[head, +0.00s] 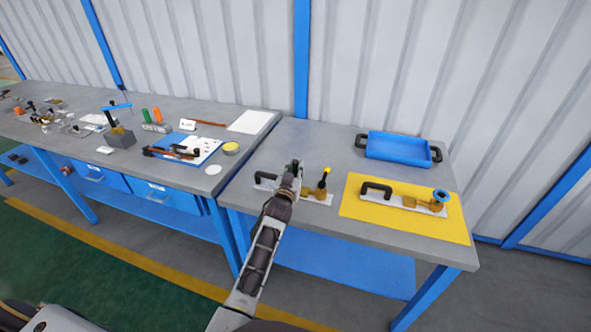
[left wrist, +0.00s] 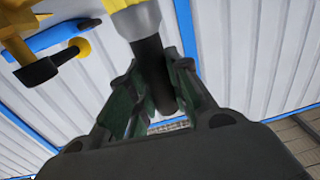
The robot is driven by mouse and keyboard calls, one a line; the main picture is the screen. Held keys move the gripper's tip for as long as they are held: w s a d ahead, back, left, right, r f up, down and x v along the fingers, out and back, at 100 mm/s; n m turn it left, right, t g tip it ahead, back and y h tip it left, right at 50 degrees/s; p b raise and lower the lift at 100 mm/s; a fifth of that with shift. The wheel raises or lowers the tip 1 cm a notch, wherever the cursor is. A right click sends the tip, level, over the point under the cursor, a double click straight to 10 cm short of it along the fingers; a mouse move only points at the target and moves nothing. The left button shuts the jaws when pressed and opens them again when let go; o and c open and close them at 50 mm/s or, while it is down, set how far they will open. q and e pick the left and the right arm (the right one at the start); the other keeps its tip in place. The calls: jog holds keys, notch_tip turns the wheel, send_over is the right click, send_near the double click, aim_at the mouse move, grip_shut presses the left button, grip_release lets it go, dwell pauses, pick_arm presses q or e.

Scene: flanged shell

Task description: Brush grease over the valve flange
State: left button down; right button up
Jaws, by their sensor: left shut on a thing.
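My left gripper (head: 292,172) is above the front left part of the near table, beside a brass valve (head: 318,192) on a pale plate. This valve has a black stem with a yellow top. In the left wrist view the left gripper (left wrist: 155,95) is shut on the dark handle of a brush-like tool (left wrist: 148,40), with a pale band and a yellow end cut off by the frame. A second brass valve with a blue round flange or wheel (head: 441,195) lies on a yellow mat (head: 365,225). My right gripper is not in view.
A blue tray (head: 398,147) with black handles stands at the back right. The left bench holds a round yellow-topped tin (head: 231,148), a white disc (head: 213,170), a blue board (head: 172,142) and several tools. The near table's back left is clear.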

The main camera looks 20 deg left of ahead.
pick_arm(q)
jog(key=shift+f, duration=0.25)
jog(key=shift+d, duration=0.15)
